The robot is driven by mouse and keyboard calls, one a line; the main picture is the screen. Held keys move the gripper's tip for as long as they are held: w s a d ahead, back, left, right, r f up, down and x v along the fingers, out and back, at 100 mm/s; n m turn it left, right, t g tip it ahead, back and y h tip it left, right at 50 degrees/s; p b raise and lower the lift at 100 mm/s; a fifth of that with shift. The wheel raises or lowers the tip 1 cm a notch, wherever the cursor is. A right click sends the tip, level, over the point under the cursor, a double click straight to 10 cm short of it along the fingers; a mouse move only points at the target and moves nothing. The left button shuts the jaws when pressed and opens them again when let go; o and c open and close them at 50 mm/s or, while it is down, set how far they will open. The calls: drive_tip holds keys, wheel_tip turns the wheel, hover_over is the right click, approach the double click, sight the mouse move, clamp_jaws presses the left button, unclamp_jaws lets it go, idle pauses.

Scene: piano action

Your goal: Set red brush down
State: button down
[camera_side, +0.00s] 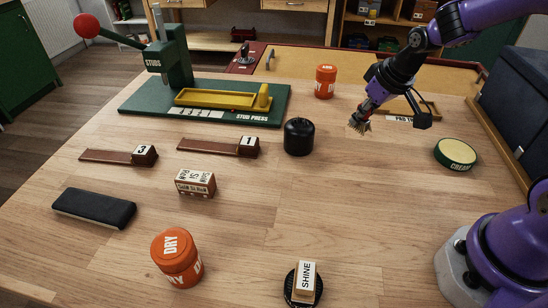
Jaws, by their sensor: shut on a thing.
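My gripper (378,88) is at the right of the table in the side view, above the wood and tilted down to the left. It is shut on the red brush (369,109), whose red part shows just below the fingers. A tray with a yellow rim and a partly hidden label (399,118) lies behind and right of the brush. My gripper and arm cover part of it.
A black cylinder (299,137) and an orange jar (325,81) stand left of the brush. A cream tin (456,153) is at right. The green stud press (130,104) is at back left. An orange DRY jar (177,258) and SHINE block (305,280) are in front.

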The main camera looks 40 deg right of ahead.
drive_tip(key=shift+w+d+f, duration=0.15)
drive_tip(key=shift+d+f, duration=0.25)
drive_tip(key=shift+d, duration=0.2)
drive_tip(key=shift+w+d+f, duration=0.15)
drive_tip(key=shift+d+f, duration=0.2)
drive_tip(key=shift+d, duration=0.2)
drive_tip(key=shift+d+f, duration=0.15)
drive_tip(key=shift+f, duration=0.1)
drive_tip(key=shift+w+f, duration=0.1)
drive_tip(key=shift+f, duration=1.75)
drive_tip(key=c, duration=0.8)
unclamp_jaws()
drive_tip(key=shift+f, duration=0.1)
